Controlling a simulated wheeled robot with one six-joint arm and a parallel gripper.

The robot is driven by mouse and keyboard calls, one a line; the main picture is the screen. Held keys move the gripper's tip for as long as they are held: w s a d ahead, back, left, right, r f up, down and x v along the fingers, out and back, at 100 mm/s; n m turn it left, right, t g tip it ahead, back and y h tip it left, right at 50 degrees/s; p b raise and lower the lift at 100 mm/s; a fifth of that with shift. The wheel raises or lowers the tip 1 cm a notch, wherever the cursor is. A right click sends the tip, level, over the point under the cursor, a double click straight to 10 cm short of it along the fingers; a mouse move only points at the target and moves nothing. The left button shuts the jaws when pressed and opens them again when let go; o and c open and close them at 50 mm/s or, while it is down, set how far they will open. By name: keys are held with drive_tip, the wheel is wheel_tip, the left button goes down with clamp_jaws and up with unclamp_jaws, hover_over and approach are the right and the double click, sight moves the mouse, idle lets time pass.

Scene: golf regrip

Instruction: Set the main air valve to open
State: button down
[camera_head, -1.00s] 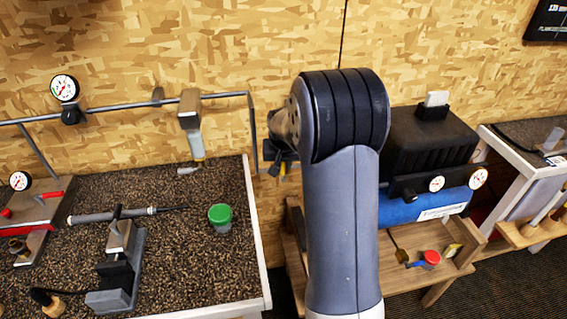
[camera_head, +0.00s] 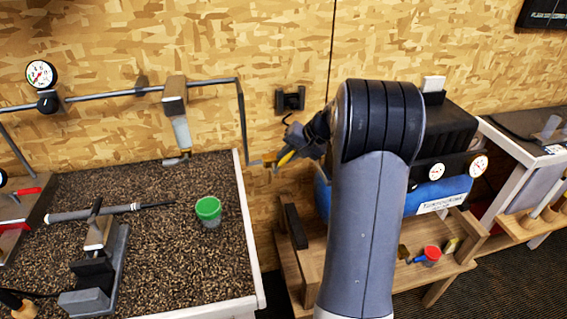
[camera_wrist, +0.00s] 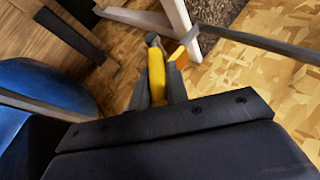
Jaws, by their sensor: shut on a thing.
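The main air valve's yellow lever (camera_head: 286,158) is beside the lower end of the grey pipe that comes down the wall, right of the bench. In the head view it slants up to the right toward my gripper (camera_head: 300,143). In the wrist view the yellow lever (camera_wrist: 156,75) lies between the two dark fingers of my gripper (camera_wrist: 160,88), which is shut on it. A smaller orange-yellow part (camera_wrist: 179,56) shows just beyond. The valve body is small and partly hidden, so its exact setting is unclear.
The grey pipe (camera_head: 242,122) and the white bench edge (camera_head: 250,225) are close left of my gripper. A blue tank (camera_head: 440,192) on a wooden stand is to the right; it also shows in the wrist view (camera_wrist: 40,95). A black wall bracket (camera_head: 290,100) is above.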

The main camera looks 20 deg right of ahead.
drive_tip(key=shift+s+d+f+m+t+y+b, duration=0.1)
drive_tip(key=shift+d+f+m+t+y+b, duration=0.15)
drive_tip(key=shift+y+b, duration=0.4)
drive_tip(key=shift+d+f+m+t+y+b, duration=0.15)
drive_tip(key=shift+d+f+y+b, duration=0.15)
drive_tip(key=shift+y+b, duration=0.3)
drive_tip(key=c, duration=1.4)
unclamp_jaws()
drive_tip(key=shift+s, duration=0.1)
drive_tip(key=v, duration=1)
drive_tip(key=shift+s+d+r+b, duration=0.15)
drive_tip(key=shift+d+b, duration=0.15)
